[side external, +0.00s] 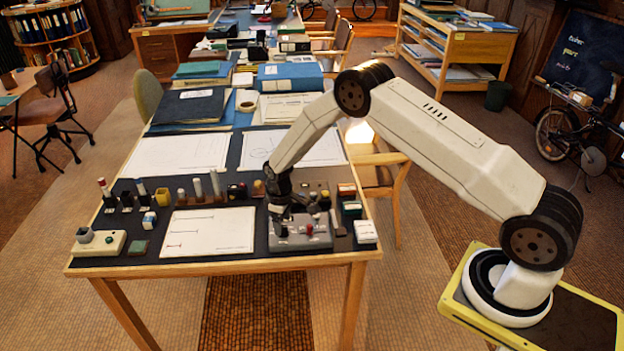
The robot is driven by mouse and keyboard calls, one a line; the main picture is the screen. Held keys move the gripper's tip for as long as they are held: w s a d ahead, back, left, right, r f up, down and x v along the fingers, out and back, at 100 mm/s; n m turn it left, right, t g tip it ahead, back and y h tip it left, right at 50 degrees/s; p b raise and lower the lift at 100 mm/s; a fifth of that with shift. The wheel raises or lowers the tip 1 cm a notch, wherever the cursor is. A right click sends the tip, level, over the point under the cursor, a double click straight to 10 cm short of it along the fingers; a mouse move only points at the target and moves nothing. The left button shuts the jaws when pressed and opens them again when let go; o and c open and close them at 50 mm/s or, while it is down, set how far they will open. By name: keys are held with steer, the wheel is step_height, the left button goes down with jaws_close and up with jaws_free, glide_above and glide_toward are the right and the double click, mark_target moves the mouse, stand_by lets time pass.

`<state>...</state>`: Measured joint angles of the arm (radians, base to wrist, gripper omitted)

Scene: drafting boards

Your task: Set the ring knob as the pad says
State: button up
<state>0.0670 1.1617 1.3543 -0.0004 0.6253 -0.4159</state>
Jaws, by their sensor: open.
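My gripper (281,217) points down at the near right of the table, over the left part of a grey control box (300,241). It is open. The box has a red knob and other small controls on top. The gripper covers part of the box, so I cannot make out a ring knob or tell whether the fingers touch anything.
Several small blocks and upright pegs stand in a row behind the sheet. A small white-topped block (365,231) is right of the grey box. Books and folders (188,107) fill the table's far part.

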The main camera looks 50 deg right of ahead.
steer(key=shift+f, duration=1)
jaws_close()
steer(key=shift+n, duration=0.4)
steer(key=n, duration=0.3)
steer(key=shift+n, duration=2)
